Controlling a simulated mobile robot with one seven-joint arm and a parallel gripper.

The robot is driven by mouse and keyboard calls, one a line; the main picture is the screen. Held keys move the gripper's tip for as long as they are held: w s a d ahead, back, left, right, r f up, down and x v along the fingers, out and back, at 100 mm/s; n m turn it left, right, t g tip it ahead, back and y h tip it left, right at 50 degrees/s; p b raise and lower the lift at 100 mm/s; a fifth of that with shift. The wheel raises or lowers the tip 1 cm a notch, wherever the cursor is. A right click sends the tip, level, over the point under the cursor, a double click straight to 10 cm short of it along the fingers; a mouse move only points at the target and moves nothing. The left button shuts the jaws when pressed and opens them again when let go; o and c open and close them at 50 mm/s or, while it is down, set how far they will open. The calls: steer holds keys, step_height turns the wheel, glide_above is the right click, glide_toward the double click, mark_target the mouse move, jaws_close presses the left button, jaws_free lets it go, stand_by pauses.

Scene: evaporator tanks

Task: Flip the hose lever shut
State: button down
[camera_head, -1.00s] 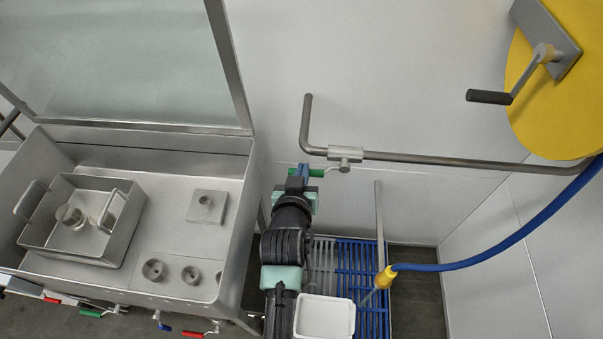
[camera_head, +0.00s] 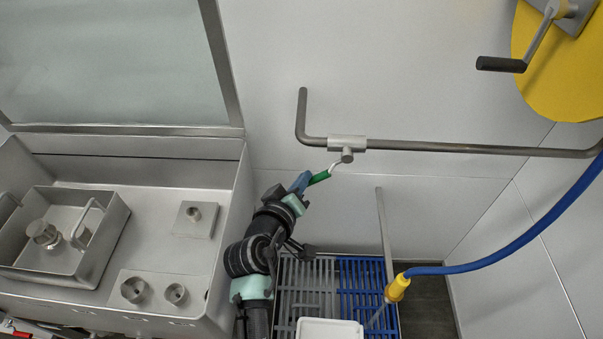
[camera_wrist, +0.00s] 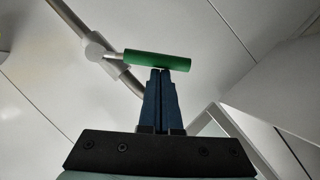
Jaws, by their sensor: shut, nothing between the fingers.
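The hose lever has a green handle (camera_head: 319,178) on a bent metal neck. The neck runs to a valve (camera_head: 347,143) on the grey wall pipe. The handle slants down and to the left from the valve. In the wrist view the green handle (camera_wrist: 157,60) lies across just beyond my fingertips. My gripper (camera_head: 304,181) is shut and empty, with its blue fingers at the handle's lower left end. In the wrist view the shut fingers (camera_wrist: 160,72) touch or nearly touch the handle's underside. I cannot tell if there is a small gap.
A steel tank (camera_head: 232,220) with a raised lid stands left of my arm. A blue hose (camera_head: 515,236) with a yellow nozzle (camera_head: 397,289) hangs at right. A yellow reel (camera_head: 572,70) with a crank is upper right. A white bin (camera_head: 330,330) sits by floor grates (camera_head: 362,285).

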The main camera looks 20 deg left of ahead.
steer(key=w+d+f+n+t+h+b, duration=0.1)
steer(key=d+f+n+b, duration=0.4)
steer(key=b, duration=0.7)
steer(key=shift+w+d+f+n+t+h+b, duration=0.4)
steer(key=shift+n+t+h, duration=0.4)
steer(key=shift+n+t, duration=0.55)
steer(key=shift+s+d+r, duration=0.1)
